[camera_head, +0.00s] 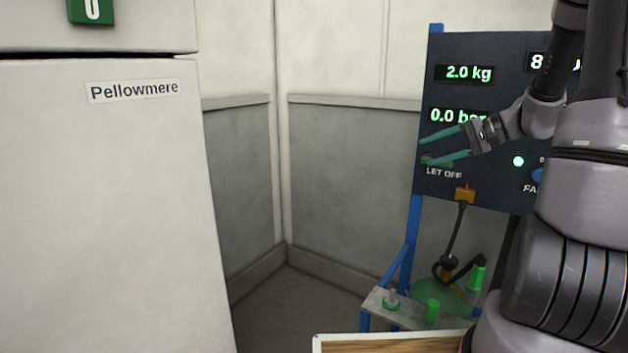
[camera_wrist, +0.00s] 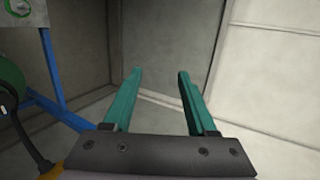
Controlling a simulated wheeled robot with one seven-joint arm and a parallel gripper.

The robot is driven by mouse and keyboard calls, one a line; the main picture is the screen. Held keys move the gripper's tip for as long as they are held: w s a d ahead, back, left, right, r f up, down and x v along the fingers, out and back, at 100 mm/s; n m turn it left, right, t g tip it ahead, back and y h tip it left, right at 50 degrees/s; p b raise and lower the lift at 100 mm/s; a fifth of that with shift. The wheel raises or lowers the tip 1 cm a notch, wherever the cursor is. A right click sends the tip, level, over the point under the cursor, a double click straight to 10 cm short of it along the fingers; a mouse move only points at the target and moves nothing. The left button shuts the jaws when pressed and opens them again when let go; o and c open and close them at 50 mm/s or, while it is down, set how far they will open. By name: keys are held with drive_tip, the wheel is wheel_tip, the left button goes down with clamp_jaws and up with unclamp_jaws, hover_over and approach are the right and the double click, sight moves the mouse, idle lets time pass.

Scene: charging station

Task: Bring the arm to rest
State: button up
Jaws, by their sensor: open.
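My gripper (camera_head: 446,147) is raised at the right in the head view, in front of the dark panel (camera_head: 500,195) of the charging station. Its two teal fingers point left and stand apart with nothing between them. In the wrist view the fingers of my gripper (camera_wrist: 160,82) are also spread and empty, with the wall corner and floor behind them. My arm fills the right side of the head view and hides part of the panel.
The panel shows "2.0 kg" (camera_head: 469,73), "0.0 bar" (camera_head: 452,116) and a lit green lamp (camera_head: 518,161). A blue frame (camera_head: 412,230) carries it. A white cabinet (camera_head: 100,220) labelled "Pellowmere" stands left. A wood-topped board (camera_head: 390,344) is at the bottom. The corner between is clear.

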drive_tip(key=s+a+r+h, duration=0.2)
drive_tip(key=s+r+h, duration=0.1)
drive_tip(key=s, duration=0.3)
drive_tip(key=s+a+r+n+t+h, duration=0.1)
drive_tip(key=s+r+h, duration=0.2)
drive_tip(key=s, duration=0.4)
drive_tip(key=s+a+r+h, duration=0.2)
drive_tip(key=s+r+h, duration=0.1)
drive_tip(key=s+r, duration=0.2)
drive_tip(key=shift+s+a+n+t+h, duration=0.3)
drive_tip(key=shift+s+a, duration=0.05)
drive_tip(key=shift+s, duration=0.8)
idle(0.8)
